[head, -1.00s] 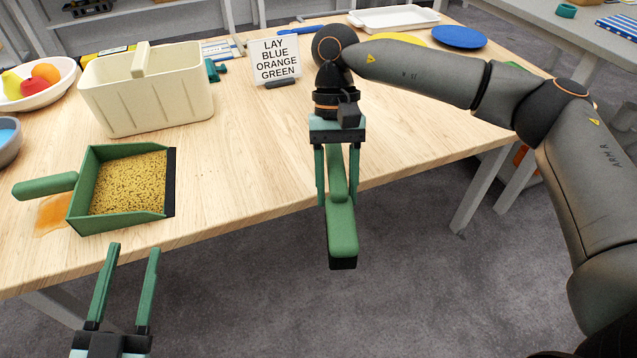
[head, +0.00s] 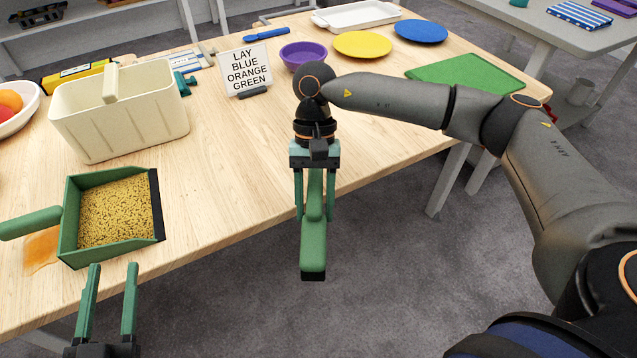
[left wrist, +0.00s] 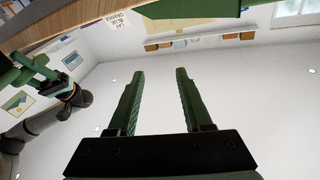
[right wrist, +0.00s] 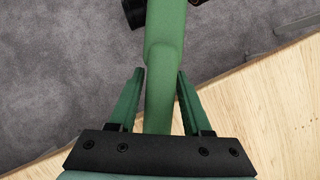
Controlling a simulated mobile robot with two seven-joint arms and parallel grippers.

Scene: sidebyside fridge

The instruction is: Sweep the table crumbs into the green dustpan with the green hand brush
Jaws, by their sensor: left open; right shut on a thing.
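The green dustpan (head: 70,232) lies on the table's left part, with its black lip to the right and its handle to the left. Yellow-brown crumbs (head: 115,212) cover its floor. My right gripper (head: 314,215) is shut on the green hand brush (head: 313,248) by its handle. The brush hangs past the table's front edge, over the floor, and its handle also shows in the right wrist view (right wrist: 163,60). My left gripper (head: 110,268) is open and empty in front of the dustpan. The left wrist view shows its two fingers (left wrist: 157,90) apart with nothing between them.
A cream basket (head: 125,128) stands behind the dustpan. An orange-brown stain (head: 40,250) lies under the dustpan handle. A sign (head: 245,72), purple bowl (head: 303,55), yellow plate (head: 362,44) and green mat (head: 465,73) are further back. The table between dustpan and right gripper is bare.

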